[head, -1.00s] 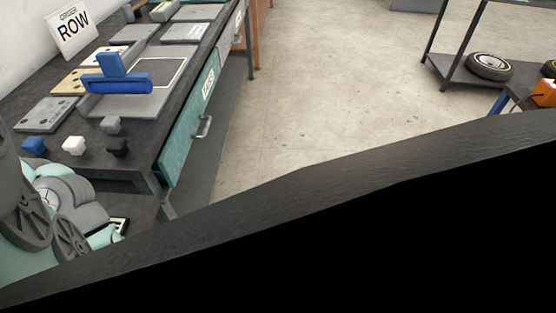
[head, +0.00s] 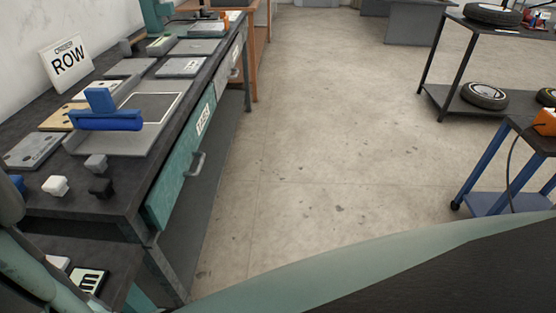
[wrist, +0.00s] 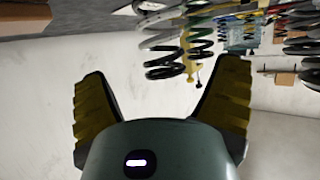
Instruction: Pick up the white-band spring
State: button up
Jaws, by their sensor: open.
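Several dark coil springs show at the top of the wrist view, beyond my gripper (wrist: 162,72). The nearest spring (wrist: 160,50) has dark coils with a paler stretch and appears between the fingertips but farther off. A spring with greenish coils (wrist: 200,36) is just right of it. I cannot tell surely which spring has the white band. My gripper is open, with its two yellowish-dark fingers spread apart and nothing between them. The head view shows no springs and no gripper.
A dark workbench (head: 125,190) with a blue tool (head: 110,118), small blocks and a teal drawer (head: 185,165) stands at left. A black shelf with tires (head: 485,95) and a blue cart (head: 490,203) stand at right. The concrete floor between is clear.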

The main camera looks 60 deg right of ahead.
jog(key=shift+s+p+x, duration=0.15)
jog(key=shift+p+x, duration=0.3)
jog(key=shift+x, duration=0.8)
jog(key=shift+s+p+x, duration=0.15)
jog(key=shift+p+x, duration=0.25)
jog(key=shift+x, duration=0.8)
jog(key=shift+w+a+f, duration=0.15)
jog(key=shift+a+f, duration=0.35)
jog(key=shift+a, duration=0.15)
jog(key=shift+c, duration=0.2)
grip_shut()
